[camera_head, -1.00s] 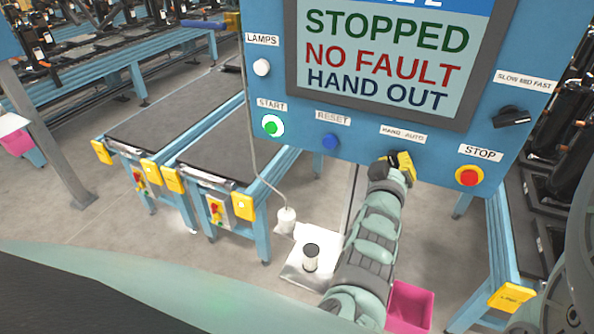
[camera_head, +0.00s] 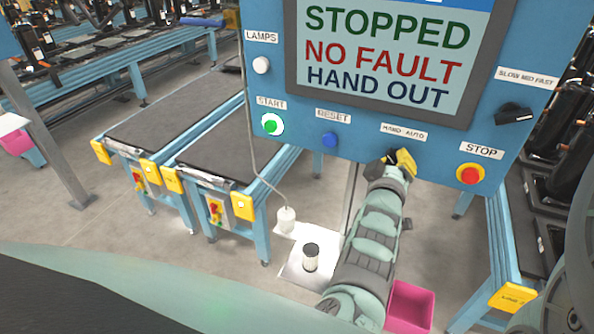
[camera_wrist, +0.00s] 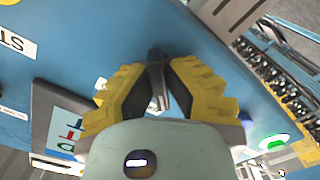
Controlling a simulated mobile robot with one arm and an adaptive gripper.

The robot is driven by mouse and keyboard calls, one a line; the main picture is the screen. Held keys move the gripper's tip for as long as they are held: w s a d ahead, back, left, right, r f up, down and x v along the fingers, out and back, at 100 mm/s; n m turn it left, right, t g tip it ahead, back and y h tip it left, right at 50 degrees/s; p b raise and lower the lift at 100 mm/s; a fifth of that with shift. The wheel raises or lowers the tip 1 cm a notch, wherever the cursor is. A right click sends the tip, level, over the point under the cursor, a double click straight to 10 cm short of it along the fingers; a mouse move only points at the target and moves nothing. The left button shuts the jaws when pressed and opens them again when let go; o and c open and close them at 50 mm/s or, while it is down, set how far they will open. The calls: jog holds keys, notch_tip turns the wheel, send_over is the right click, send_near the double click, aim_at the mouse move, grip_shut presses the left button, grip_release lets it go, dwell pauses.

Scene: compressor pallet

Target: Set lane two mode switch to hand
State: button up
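The blue control panel (camera_head: 375,140) carries the lane two mode switch under its "HAND AUTO" label (camera_head: 404,132). The switch is a dark knob (camera_wrist: 157,82) in the wrist view, but my gripper mostly hides it in the head view. My gripper (camera_head: 398,157) has yellow fingers with black pads. In the wrist view, its fingertips (camera_wrist: 160,70) lie on both sides of the knob and appear closed on it. The screen (camera_head: 385,60) reads "STOPPED", "NO FAULT", "HAND OUT". The exact pointing of the knob against its label cannot be read.
Left of the switch are the blue reset button (camera_head: 330,140) and the lit green start button (camera_head: 271,124). The red stop button (camera_head: 470,174) is close on the right, with the black speed knob (camera_head: 515,114) above it. Conveyors (camera_head: 235,150) stand lower left.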

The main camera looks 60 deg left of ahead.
jog(key=o, duration=0.5)
jog(key=shift+c, duration=0.2)
jog(key=v, duration=0.7)
jog(key=shift+s, duration=0.2)
jog(key=shift+d, duration=0.1)
